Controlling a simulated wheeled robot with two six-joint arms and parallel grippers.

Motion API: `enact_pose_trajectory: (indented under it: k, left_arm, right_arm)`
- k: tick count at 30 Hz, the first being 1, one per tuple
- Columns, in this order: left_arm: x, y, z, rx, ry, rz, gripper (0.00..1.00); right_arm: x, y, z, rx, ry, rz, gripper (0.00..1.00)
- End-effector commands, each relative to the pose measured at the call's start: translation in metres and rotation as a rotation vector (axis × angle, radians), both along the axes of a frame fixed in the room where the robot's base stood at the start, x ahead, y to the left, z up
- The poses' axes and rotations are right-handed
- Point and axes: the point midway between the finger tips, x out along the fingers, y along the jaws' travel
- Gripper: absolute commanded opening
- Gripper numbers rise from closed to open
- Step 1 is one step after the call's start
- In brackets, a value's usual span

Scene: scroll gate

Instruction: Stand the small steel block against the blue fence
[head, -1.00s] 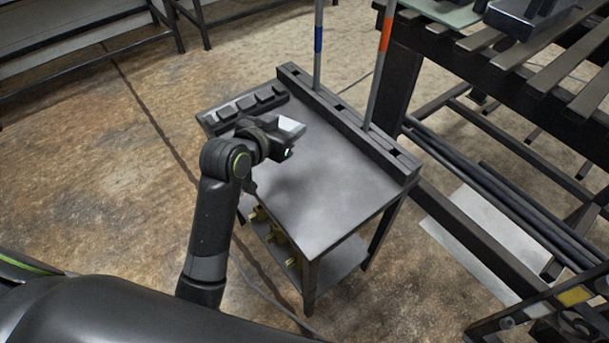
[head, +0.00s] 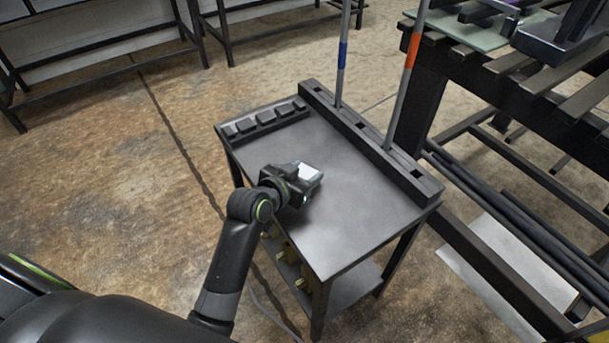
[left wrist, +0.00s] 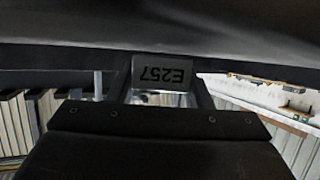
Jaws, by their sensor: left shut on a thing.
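My left gripper (head: 300,186) is shut on the small steel block (head: 311,171), whose pale face shows at the fingers above the cart's dark top. In the left wrist view the block (left wrist: 162,72) sits between the two fingers, with "E257" upside down on its face. I cannot tell if the block touches the cart top. No wholly blue fence shows; a pole with a blue band (head: 343,55) stands in the slotted dark rail (head: 365,140) along the cart's far right edge. The gripper is apart from this rail. My right gripper is not in view.
A dark holder with several blocks (head: 264,121) lies along the cart's back left edge. A pole with an orange band (head: 411,51) stands farther along the rail. The cart top (head: 355,222) is bare between gripper and rail. A slatted bench (head: 520,62) stands at right.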

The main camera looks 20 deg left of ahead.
Motion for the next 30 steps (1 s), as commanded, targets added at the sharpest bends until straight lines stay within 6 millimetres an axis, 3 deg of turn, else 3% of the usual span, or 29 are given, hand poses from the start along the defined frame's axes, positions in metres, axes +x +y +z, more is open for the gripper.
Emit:
enact_pose_trajectory:
  k: [13,14,18,30]
  left_arm:
    - [0.0003,-0.0003,-0.0050,-0.001,-0.003,0.000,0.07]
    - [-0.0001,-0.0001,-0.0058,0.000,0.001,-0.001,0.49]
    - [-0.0001,-0.0001,-0.0055,0.000,0.001,0.000,0.67]
    - [-0.0035,0.0012,-0.0003,0.000,-0.001,0.001,0.67]
  right_arm:
    - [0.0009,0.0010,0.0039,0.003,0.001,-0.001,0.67]
    - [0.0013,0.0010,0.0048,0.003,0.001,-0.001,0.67]
    - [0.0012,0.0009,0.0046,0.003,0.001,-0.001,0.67]
    - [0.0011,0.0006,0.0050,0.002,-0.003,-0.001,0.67]
